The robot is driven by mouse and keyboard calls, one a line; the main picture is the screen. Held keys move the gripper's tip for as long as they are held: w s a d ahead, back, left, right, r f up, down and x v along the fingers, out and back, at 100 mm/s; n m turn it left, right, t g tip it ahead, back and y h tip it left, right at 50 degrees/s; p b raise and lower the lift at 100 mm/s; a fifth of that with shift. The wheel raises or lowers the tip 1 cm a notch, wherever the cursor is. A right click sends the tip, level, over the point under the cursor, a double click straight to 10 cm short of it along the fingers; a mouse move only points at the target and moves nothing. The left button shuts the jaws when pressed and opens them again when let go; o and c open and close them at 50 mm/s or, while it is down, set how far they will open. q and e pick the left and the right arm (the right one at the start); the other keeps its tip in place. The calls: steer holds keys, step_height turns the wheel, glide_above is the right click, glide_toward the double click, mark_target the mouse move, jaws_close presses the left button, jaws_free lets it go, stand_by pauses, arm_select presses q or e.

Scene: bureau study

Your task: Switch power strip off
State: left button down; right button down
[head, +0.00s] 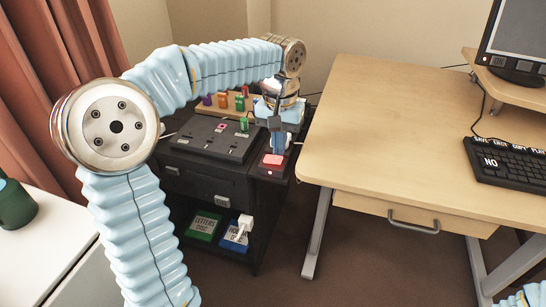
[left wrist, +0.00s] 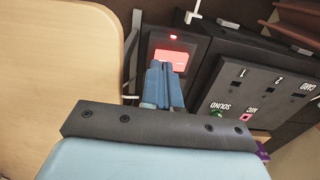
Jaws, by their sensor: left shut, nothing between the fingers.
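The power strip (head: 269,174) is a dark block on the right part of the black cabinet's top, with a lit red switch (head: 273,160). In the left wrist view the red switch (left wrist: 171,56) glows, and a small red light (left wrist: 173,37) shows above it on the dark strip (left wrist: 153,43). My left gripper (head: 281,145) points down just behind the switch, shut and empty. In the left wrist view its blue fingertips (left wrist: 167,68) overlap the lower left part of the switch. I cannot tell whether they touch it.
A black panel with slots (head: 210,138) lies left of the strip; the wrist view shows its labels. A wooden rack (head: 222,109) with coloured pieces stands behind. The wooden desk (head: 385,125) is close on the right. A shelf below holds boxes (head: 203,225).

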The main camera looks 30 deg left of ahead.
mark_target(279, 159)
arm_select(q)
steer(key=shift+f+b, duration=0.65)
steer(key=shift+f, duration=0.35)
steer(key=shift+r, duration=0.1)
step_height(279, 159, up, 5)
steer(key=p, duration=0.4)
steer(key=shift+p, duration=0.4)
steer(key=shift+r, duration=1)
